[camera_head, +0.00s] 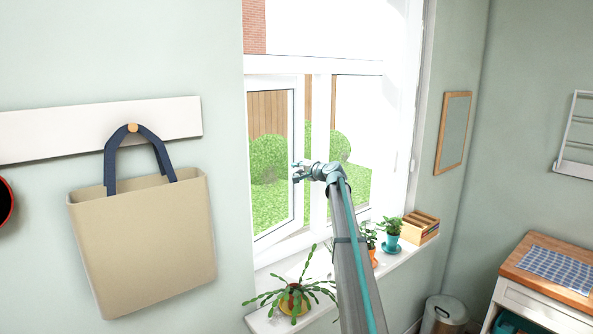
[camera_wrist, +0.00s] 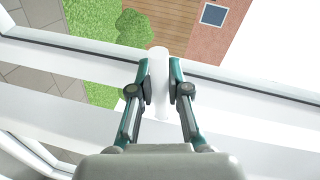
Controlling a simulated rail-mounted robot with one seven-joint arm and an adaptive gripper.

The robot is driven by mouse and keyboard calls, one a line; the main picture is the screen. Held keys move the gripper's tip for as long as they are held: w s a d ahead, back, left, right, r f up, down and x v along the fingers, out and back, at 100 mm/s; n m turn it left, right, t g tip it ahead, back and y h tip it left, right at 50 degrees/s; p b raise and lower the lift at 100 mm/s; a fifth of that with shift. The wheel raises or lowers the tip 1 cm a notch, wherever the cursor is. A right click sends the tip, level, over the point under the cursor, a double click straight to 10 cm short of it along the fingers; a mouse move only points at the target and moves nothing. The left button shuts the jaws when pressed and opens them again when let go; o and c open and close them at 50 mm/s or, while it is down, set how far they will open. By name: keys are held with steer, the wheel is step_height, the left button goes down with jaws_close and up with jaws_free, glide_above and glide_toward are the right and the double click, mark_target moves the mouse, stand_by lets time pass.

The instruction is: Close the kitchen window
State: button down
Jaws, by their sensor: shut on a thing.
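The kitchen window has a white frame (camera_head: 320,110). Its left sash (camera_head: 299,205) stands at an angle to the frame, so the window is open. My gripper (camera_head: 297,172) is at the free right-hand edge of this sash. In the wrist view, the two fingers of my gripper (camera_wrist: 160,92) are closed on a white upright handle (camera_wrist: 159,60), one on each side. The handle stands against the white sash rail (camera_wrist: 80,58).
The sill (camera_head: 268,322) holds a trailing plant (camera_head: 292,297) below the sash, potted plants (camera_head: 392,232) and a wooden crate (camera_head: 421,224) to the right. A beige bag (camera_head: 145,240) hangs on the wall to the left. A bin (camera_head: 444,313) stands at lower right.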

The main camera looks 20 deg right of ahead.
steer(key=s+b, duration=0.2)
steer(key=s, duration=0.5)
steer(key=shift+s+d+f+b, duration=0.15)
steer(key=shift+d+b, duration=0.05)
steer(key=shift+b, duration=0.15)
steer(key=c, duration=1.3)
jaws_free()
steer(key=shift+s, duration=0.2)
steer(key=shift+o, duration=0.9)
steer(key=shift+s+r, duration=0.15)
steer(key=shift+r, duration=0.1)
steer(key=v, duration=1.1)
steer(key=shift+s+d, duration=0.2)
steer(key=shift+f, duration=0.15)
